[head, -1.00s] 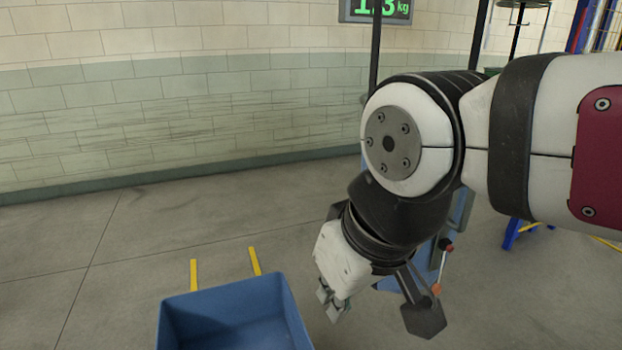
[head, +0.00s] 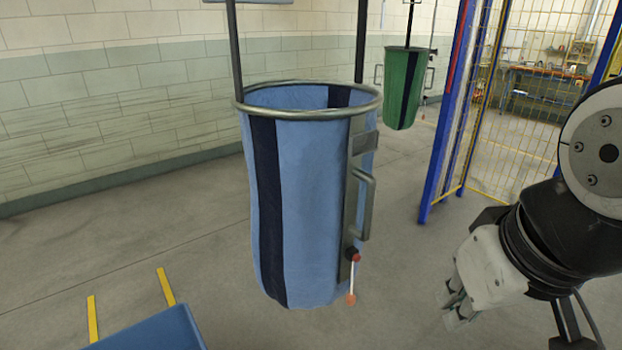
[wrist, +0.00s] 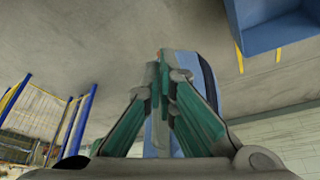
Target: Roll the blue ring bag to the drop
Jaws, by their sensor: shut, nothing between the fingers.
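The blue ring bag (head: 305,205) hangs upright from dark bars by a metal ring (head: 310,112), near the middle of the head view. It has dark vertical stripes. A metal handle (head: 364,200) and a small lever with red-orange ends (head: 351,275) are on its right side. My gripper (head: 456,305) is at the lower right, apart from the bag and to the right of it in the picture. In the wrist view the gripper (wrist: 163,88) is shut and empty, with part of the blue bag (wrist: 186,68) showing behind the fingers.
A blue bin (head: 150,332) is at the lower left, with yellow floor marks (head: 166,287) beside it. A green bag (head: 403,88) hangs farther back. A blue and yellow mesh fence (head: 500,110) stands right of the blue bag. Open floor lies left of the bag.

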